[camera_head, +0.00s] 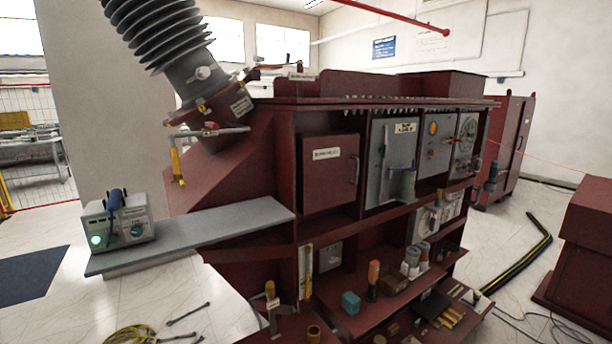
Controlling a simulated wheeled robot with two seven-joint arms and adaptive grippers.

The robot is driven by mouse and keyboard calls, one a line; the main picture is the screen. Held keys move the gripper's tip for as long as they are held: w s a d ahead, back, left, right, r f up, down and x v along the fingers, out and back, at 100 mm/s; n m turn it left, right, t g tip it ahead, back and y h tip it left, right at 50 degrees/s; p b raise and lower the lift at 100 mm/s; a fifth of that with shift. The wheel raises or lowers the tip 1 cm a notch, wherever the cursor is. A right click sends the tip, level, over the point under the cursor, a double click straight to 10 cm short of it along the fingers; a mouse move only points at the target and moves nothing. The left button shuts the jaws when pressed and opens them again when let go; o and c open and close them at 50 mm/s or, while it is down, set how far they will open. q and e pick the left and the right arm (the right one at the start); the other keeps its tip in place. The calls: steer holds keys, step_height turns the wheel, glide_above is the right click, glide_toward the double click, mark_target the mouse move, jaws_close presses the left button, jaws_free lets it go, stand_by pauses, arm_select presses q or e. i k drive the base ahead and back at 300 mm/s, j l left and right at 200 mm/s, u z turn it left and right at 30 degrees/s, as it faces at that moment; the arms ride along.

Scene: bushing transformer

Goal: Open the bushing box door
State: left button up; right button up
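A dark red box door (322,188) with a white label (326,154) sits in the upper left bay of the red transformer cabinet. The label is too small to read surely. A dark vertical handle (354,169) is on the door's right side. The door looks shut, flush in its frame. A large grey ribbed bushing (160,40) leans up and left above the cabinet. Neither of my grippers shows in the head view.
Right of the door are a grey panel (391,150) and panels with gauges. A grey shelf (215,224) juts left, carrying a device with a green light (118,222). Lower shelves hold small items. Tools and a yellow cable (130,334) lie on the floor.

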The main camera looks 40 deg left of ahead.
mark_target(330, 164)
steer(key=u, duration=1.2)
